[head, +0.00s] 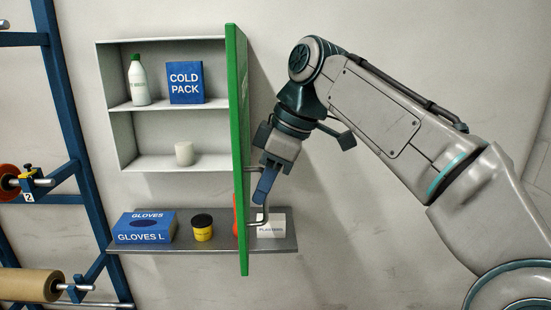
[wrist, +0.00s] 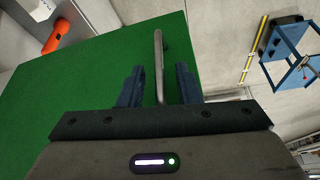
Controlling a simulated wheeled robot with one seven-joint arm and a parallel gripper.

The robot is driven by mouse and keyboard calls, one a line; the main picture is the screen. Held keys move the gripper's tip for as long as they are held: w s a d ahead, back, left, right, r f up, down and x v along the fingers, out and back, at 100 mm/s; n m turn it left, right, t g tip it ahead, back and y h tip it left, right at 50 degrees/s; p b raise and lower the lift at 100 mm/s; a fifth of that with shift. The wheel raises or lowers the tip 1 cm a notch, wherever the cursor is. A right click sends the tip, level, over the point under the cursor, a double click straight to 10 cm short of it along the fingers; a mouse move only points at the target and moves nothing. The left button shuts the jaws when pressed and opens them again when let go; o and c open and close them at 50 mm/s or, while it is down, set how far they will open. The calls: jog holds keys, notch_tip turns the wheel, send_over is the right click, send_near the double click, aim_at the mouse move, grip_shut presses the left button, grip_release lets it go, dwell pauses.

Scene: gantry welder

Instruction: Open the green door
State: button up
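The green door (head: 238,140) of the white wall cabinet (head: 122,135) stands wide open, seen nearly edge-on in the head view. Its grey bar handle (head: 262,219) is on the door's right-hand face. My gripper (head: 263,192) is at the handle, to the right of the door. In the wrist view, the green door (wrist: 95,90) fills the left and middle. The handle (wrist: 158,65) runs between the two fingers of my gripper (wrist: 160,87), with a gap on each side. The fingers are open around the handle.
The cabinet holds a white-green bottle (head: 139,82), a cold pack box (head: 185,83) and a white cup (head: 184,153). A shelf (head: 190,246) below carries a gloves box (head: 145,227), a yellow jar (head: 202,228) and a plasters box (head: 271,229). A blue rack (head: 72,125) stands left.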

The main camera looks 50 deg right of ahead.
jog(key=p+v, duration=0.2)
jog(key=v, duration=1.1)
jog(key=shift+r, duration=0.3)
jog(key=shift+d, duration=0.1)
